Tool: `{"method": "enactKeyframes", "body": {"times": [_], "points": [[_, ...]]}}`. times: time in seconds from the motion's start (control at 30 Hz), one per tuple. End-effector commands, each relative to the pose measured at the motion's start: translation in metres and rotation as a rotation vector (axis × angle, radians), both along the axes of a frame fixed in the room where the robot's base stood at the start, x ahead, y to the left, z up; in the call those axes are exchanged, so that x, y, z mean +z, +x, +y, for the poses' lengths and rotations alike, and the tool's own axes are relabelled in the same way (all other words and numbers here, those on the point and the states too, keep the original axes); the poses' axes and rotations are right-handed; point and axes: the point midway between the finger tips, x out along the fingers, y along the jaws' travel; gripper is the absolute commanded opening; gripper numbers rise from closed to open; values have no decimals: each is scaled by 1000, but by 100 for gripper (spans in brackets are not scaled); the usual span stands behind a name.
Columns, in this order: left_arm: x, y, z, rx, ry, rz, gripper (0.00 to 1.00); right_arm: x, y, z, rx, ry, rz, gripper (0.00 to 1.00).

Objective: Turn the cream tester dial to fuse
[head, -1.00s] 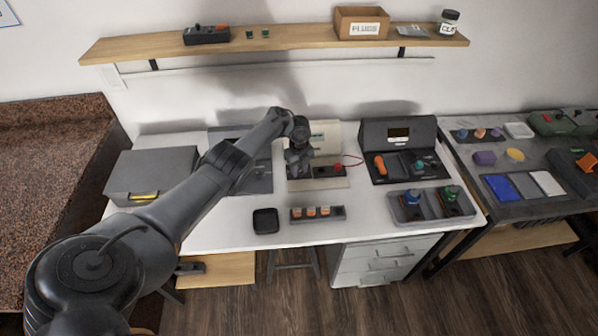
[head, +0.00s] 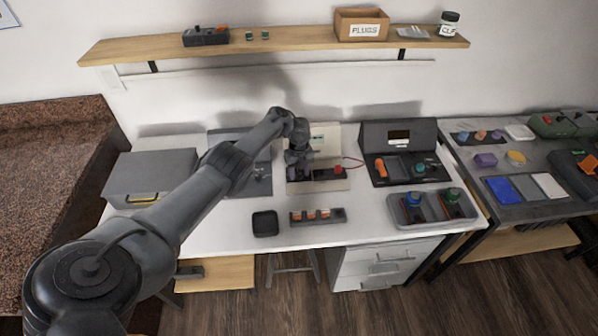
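The cream tester (head: 327,140) stands at the back middle of the white table, with a red part (head: 338,170) and a red lead at its right side. My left gripper (head: 297,166) is over the left part of the tester's base, pointing down. My own wrist covers the left of the tester's face, and the dial cannot be made out. The fingers are too small and dark to tell whether they are open or shut. My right gripper is not in view.
A dark tester (head: 398,133) with an orange handle stands to the right. A grey tray (head: 431,205) with blue and green parts is in front of it. A grey box (head: 150,170) is at left.

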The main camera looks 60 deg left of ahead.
Motion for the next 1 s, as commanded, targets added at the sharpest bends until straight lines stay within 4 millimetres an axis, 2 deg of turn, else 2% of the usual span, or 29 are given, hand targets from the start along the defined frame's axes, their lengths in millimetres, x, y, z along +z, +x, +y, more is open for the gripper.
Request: {"method": "enactKeyframes", "body": {"times": [0.3, 0.47, 1.0], "points": [[0, 0, 0, 2, 0, 0, 56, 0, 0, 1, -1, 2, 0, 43], [10, 0, 0, 2, 1, -1, 56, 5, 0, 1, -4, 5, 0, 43], [93, 1, 0, 1, 2, -2, 56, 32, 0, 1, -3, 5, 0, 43]]}}
